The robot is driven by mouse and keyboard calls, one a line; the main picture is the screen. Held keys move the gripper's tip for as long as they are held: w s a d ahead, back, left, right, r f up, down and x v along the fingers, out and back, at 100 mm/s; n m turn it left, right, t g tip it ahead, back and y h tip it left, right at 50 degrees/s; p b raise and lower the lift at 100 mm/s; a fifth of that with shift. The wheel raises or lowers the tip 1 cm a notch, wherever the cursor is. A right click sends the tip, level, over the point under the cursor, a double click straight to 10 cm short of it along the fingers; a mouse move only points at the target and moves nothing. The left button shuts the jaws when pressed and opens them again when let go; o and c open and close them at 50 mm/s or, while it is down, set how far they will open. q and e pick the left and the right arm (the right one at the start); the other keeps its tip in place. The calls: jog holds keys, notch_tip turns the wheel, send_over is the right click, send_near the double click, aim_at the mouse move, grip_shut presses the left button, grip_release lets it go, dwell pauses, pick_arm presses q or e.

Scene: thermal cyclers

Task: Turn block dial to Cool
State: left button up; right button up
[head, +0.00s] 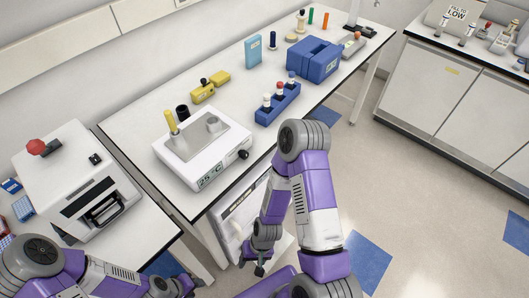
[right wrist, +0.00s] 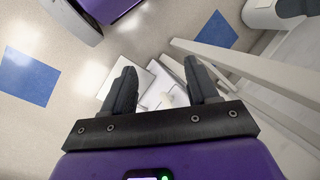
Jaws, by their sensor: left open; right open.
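A white block unit (head: 205,150) with a grey top plate stands near the front edge of the middle bench. Its front display reads about 25 °C. A black round dial (head: 243,155) sits at the right end of its front face; no Cool marking is readable. My right gripper (head: 259,269) hangs low in front of the bench, below the unit and apart from the dial. In the right wrist view its two fingers (right wrist: 163,90) are spread with nothing between them. My left gripper (head: 188,286) is at the bottom edge, small and partly cut off, away from the unit.
A white machine (head: 75,180) with a red knob stands on the left bench. A yellow-handled tool (head: 171,122) rises at the unit's back left. Bench space right of the dial is clear.

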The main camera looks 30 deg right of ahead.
aim_at(246, 156)
jog(key=w+r+m+t+y+b, duration=0.3)
jog(key=w+r+m+y, duration=0.35)
jog(key=m, duration=1.05)
jog(key=w+d+r+m+t+h+b, duration=0.1)
jog(key=w+d+r+m+t+h, duration=0.1)
jog(key=w+d+r+m+t, duration=0.5)
jog(key=w+d+r+m+t+h+b, duration=0.1)
jog(key=w+d+r+m+t+h, duration=0.3)
jog(key=w+d+t, duration=0.5)
jog(key=shift+m+g+y, duration=0.6)
jog(key=shift+g+y, duration=0.05)
jog(key=shift+g, duration=0.05)
jog(key=x, duration=0.4)
jog(key=shift+w+r, duration=0.2)
jog(key=shift+w, duration=0.05)
